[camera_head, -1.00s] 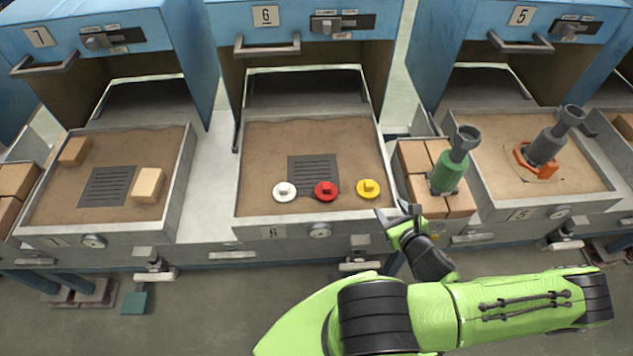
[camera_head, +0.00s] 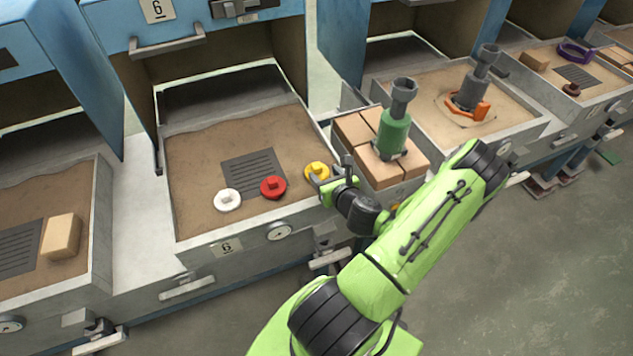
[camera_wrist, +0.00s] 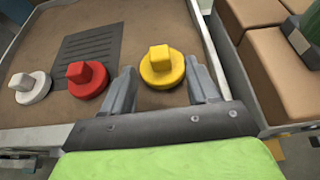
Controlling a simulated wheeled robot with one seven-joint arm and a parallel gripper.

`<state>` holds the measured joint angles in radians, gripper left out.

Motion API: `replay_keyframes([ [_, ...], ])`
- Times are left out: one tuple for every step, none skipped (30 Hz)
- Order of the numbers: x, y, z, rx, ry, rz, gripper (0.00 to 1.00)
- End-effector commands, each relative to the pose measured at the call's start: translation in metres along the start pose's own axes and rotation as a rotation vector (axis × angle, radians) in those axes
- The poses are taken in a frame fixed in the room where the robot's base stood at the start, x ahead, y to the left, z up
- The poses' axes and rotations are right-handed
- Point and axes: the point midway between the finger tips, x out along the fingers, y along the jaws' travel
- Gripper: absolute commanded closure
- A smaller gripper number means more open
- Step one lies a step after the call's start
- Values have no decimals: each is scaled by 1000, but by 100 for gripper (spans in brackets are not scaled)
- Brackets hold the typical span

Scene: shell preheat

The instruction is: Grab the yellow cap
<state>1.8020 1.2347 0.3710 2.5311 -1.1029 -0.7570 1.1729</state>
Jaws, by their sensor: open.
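The yellow cap (camera_head: 317,170) is a round disc with a square knob on top. It lies on the sand in tray 6 (camera_head: 205,245), near the front right corner. My gripper (camera_head: 333,178) is open at the right front edge of the tray, close beside the cap and partly overlapping it in the head view. In the wrist view the yellow cap (camera_wrist: 162,68) shows just beyond and between the two open fingers (camera_wrist: 162,88). Nothing is held. I cannot tell the height of the fingertips above the sand.
A red cap (camera_head: 272,187) and a white cap (camera_head: 228,200) lie left of the yellow one, by a dark grate (camera_head: 253,172). Bricks (camera_head: 378,175) with a green-and-grey tool (camera_head: 393,130) stand to the right. The tray walls border the sand.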

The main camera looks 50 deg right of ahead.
Motion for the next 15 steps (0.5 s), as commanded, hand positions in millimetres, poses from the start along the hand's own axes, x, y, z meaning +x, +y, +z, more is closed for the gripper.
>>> replay_keyframes([
  [7,1,-7,-13,2,3,40],
  [10,1,-7,-13,1,2,40],
  [12,0,-6,-13,0,2,40],
  [14,0,-5,-12,-3,1,40],
  [15,0,-3,-11,-5,0,40],
  [17,1,-1,-9,-9,-1,40],
  [17,0,1,-7,-11,-2,40],
  [18,0,2,-5,-14,-3,40],
  [19,1,4,-3,-16,-3,40],
  [21,0,5,-4,-17,-3,40],
  [25,1,6,-4,-18,-2,40],
  [32,1,7,-6,-19,-2,40],
  [39,2,8,-6,-20,-1,40],
  [45,2,8,-7,-19,0,40],
  [52,2,8,-6,-19,-1,40],
])
